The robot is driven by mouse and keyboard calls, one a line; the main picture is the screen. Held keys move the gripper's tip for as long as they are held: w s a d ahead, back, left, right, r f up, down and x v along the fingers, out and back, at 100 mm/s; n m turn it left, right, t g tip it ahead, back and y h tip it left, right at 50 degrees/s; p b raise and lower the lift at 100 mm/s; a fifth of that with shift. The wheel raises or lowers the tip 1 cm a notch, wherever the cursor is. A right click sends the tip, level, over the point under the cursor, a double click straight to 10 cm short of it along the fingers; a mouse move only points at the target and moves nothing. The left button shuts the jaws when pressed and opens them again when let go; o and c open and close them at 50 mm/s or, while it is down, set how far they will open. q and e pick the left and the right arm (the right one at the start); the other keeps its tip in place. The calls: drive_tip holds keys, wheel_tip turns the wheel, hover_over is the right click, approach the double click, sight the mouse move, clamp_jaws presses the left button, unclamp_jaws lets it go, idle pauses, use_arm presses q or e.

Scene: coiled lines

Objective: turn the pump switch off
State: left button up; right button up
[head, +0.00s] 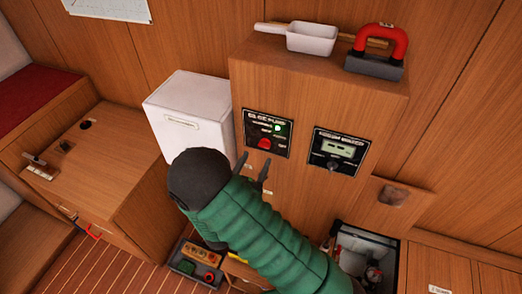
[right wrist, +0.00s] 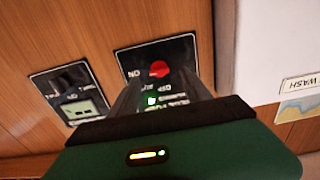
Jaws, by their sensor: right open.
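The pump switch panel (head: 281,124) is a black plate on the front of the wooden cabinet, with white lettering and a small lit green lamp. Its red knob (head: 264,143) sits low on the plate. In the right wrist view the panel appears upside down, with the red knob (right wrist: 159,69) just beyond the fingertips. My right gripper (head: 253,166) is open and empty, its fingers pointing at the panel from just below the knob. I cannot tell whether they touch it. The knob's exact pointing direction is too small to read. My left gripper is not in view.
A second black panel with a display (head: 338,147) is to the right of the switch. A white box (head: 186,115) stands to the left. A white scoop (head: 311,39) and a red-handled tool (head: 375,66) lie on the cabinet top. An open hatch (head: 370,246) is below right.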

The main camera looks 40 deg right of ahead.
sight(265, 144)
drive_tip(key=shift+x, duration=2.7)
drive_tip(key=shift+s+a+r, duration=0.1)
drive_tip(key=shift+s, duration=0.1)
clamp_jaws()
